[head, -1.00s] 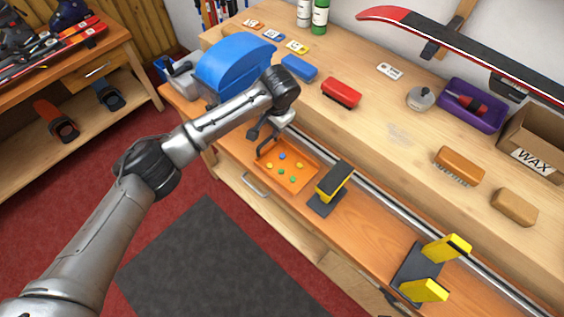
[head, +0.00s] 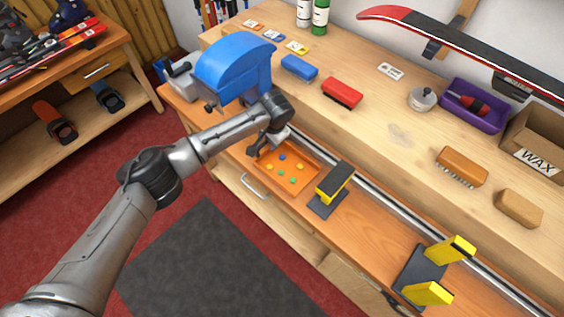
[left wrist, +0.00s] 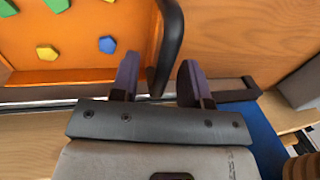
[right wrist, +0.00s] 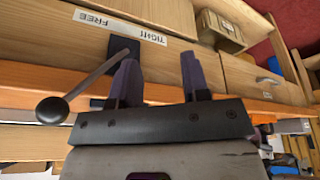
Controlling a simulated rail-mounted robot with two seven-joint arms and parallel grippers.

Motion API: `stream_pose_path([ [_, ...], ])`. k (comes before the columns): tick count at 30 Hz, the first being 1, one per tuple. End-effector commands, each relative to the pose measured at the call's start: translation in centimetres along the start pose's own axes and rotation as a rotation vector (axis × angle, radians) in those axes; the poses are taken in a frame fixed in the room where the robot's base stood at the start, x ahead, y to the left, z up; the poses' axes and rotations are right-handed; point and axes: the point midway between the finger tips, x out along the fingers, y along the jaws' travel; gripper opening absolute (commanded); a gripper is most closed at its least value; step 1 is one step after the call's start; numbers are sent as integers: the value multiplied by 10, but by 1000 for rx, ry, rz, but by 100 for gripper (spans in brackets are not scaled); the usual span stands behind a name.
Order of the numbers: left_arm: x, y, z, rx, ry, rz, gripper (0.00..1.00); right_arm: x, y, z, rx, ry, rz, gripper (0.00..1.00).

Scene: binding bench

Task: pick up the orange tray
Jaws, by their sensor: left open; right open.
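The orange tray (head: 290,170) lies on the orange-brown lower ledge of the bench, with several small yellow, green and blue pieces in it. My left gripper (head: 262,146) is open at the tray's far left end. In the left wrist view, the tray (left wrist: 75,30) fills the upper left, and its dark handle (left wrist: 170,45) reaches down between the open fingers (left wrist: 157,80). I cannot tell whether the fingers touch it. My right gripper (right wrist: 158,75) is open and empty in the right wrist view; it is outside the head view.
A black-and-yellow clamp stand (head: 334,185) is close to the tray's right. A metal rail (head: 375,191) runs behind. A blue machine (head: 233,68) stands at the bench's left end. In the right wrist view, a ball-ended lever (right wrist: 85,85) is left of my right fingers.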

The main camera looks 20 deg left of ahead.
Motion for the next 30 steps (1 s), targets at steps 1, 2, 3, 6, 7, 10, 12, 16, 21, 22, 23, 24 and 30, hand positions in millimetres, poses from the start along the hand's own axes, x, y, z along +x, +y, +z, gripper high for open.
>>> stream_pose_path([
  [1,0,0,0,0,0,0,42,0,0,0,0,0,0,43],
  [2,0,0,0,0,0,0,42,0,0,0,0,0,0,43],
  [3,0,0,0,0,0,0,42,0,0,0,1,0,0,43],
  [6,0,0,0,0,0,0,38,0,0,0,2,0,-1,43],
  [7,0,0,0,0,0,0,35,0,-1,0,3,0,-2,43],
  [10,0,0,0,0,0,0,26,0,-1,0,5,1,-3,43],
  [12,0,0,0,0,0,0,19,0,-2,0,6,1,-5,43],
  [16,0,0,0,0,0,0,7,0,-2,-1,9,1,-7,43],
  [21,0,0,0,0,0,0,0,0,-3,-1,10,1,-8,43],
  [22,-1,0,0,0,1,0,0,0,-3,-1,10,1,-8,43],
  [23,-1,0,0,0,1,0,0,0,-3,-1,10,1,-8,43],
  [24,-1,0,0,0,1,0,0,0,-3,-1,10,1,-8,43],
  [30,-6,-1,0,0,1,0,0,-1,-2,-1,9,1,-7,43],
])
